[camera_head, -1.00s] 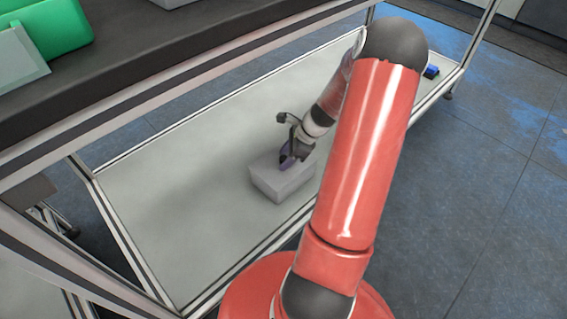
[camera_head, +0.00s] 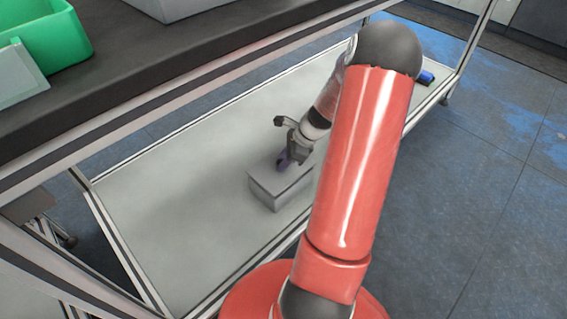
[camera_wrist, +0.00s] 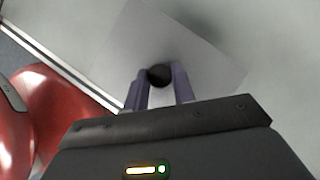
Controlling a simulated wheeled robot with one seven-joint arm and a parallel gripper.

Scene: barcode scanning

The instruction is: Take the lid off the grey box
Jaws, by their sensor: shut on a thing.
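The grey box (camera_head: 268,195) stands on the lower shelf, left of my red arm in the head view. Its flat grey lid (camera_head: 264,174) is on top, and a line shows along the upper part of its side. I cannot tell if there is a gap under the lid. In the wrist view the lid (camera_wrist: 205,60) fills the middle, with a dark round knob (camera_wrist: 159,75) on it. My gripper (camera_head: 284,163) points down at the lid. Its purple fingers (camera_wrist: 160,88) are shut on the knob, one on each side.
The pale lower shelf (camera_head: 160,205) is bare to the left of the box. The dark upper shelf (camera_head: 130,75) overhangs at the upper left, holding a green bin (camera_head: 55,35) and a grey container (camera_head: 170,8). A blue item (camera_head: 427,77) lies at the shelf's far right end.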

